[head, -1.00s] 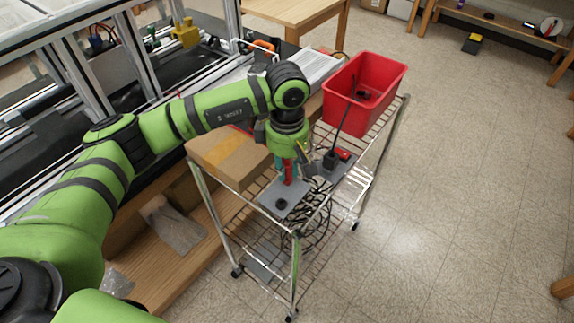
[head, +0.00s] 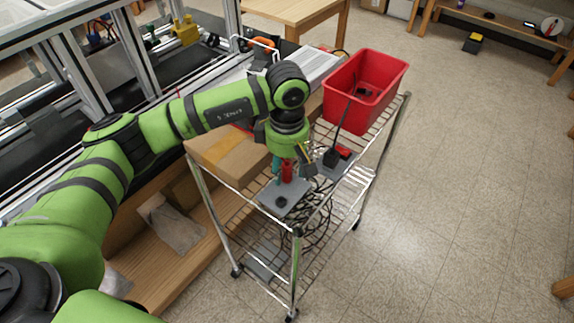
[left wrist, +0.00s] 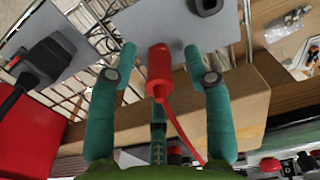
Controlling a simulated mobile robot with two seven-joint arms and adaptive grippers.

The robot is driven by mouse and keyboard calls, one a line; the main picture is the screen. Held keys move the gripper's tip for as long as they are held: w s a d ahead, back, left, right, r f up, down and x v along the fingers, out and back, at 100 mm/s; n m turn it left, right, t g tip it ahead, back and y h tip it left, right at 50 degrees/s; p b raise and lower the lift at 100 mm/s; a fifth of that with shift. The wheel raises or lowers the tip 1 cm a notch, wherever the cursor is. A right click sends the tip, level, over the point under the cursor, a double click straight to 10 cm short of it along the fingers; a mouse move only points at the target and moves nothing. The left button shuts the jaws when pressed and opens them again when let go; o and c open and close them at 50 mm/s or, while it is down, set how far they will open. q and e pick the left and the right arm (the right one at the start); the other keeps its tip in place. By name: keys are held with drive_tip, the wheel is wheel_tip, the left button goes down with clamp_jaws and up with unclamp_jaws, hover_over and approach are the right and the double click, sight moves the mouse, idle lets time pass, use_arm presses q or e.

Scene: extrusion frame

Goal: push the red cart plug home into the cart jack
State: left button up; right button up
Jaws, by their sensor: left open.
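The red cart plug (head: 287,170) stands over the grey plate (head: 270,199) on the cart's near top corner. My left gripper (head: 284,175) is around it, pointing down. In the left wrist view, the teal fingers (left wrist: 160,52) are open, with the red plug (left wrist: 159,68) between them and gaps at both sides. A red cable runs from the plug back toward my wrist. A round black jack (head: 282,202) is on the plate, beside the plug; it also shows at the top of the left wrist view (left wrist: 206,4). Whether the plug's tip sits in a hole is hidden. My right gripper is out of view.
A second grey plate with a black plug (head: 331,159) and red switch stands close to the right of my gripper. A cardboard box (head: 228,152) lies to the left, a red bin (head: 365,90) behind. Dark cables hang under the wire shelf.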

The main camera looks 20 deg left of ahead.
use_arm(q)
wheel_tip(320, 180, up, 12)
idle(0.4)
idle(0.4)
